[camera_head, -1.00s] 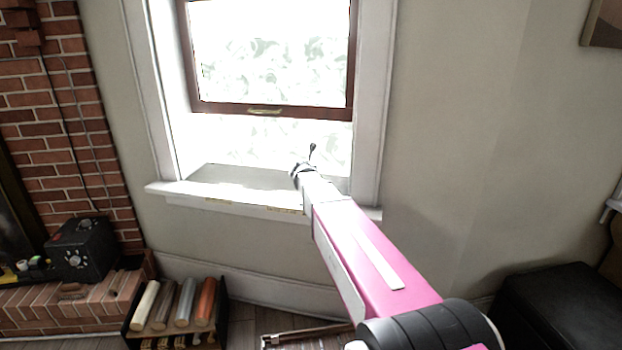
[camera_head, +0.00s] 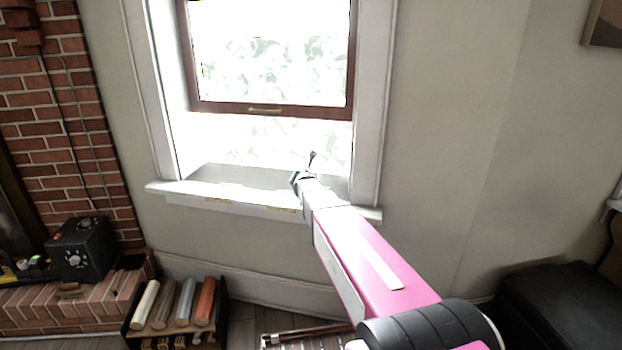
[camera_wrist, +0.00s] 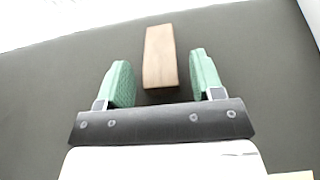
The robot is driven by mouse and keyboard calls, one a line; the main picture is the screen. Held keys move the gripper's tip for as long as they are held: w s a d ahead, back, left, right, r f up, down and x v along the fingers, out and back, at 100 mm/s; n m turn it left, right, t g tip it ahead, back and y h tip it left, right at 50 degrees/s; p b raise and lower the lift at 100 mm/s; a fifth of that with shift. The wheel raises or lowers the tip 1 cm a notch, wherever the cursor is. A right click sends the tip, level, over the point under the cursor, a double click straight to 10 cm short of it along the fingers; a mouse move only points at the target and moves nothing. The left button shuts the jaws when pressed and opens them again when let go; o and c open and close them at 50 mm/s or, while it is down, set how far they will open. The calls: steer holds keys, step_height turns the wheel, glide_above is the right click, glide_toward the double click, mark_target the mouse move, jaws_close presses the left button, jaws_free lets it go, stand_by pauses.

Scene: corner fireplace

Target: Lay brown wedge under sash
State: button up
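The window sash (camera_head: 268,110) has a dark brown frame and stands raised, with an open gap between its bottom rail and the sill (camera_head: 225,176). In the wrist view the brown wedge (camera_wrist: 160,56) is a light wooden block lying on a dark grey surface. My gripper (camera_wrist: 160,78) has its two green fingers apart, one on each side of the wedge's near end, with gaps on both sides. In the head view my gripper (camera_head: 302,177) is at the right part of the sill, and the wedge cannot be made out there.
White window trim (camera_head: 372,110) rises close to the right of my arm. A rack of coloured rolls (camera_head: 175,305) and a black box (camera_head: 82,250) stand low at the left. A black seat (camera_head: 560,305) is at the lower right. The left part of the sill is clear.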

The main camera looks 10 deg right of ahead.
steer(key=shift+r, duration=0.1)
steer(key=v, duration=1.2)
steer(key=shift+r, duration=0.1)
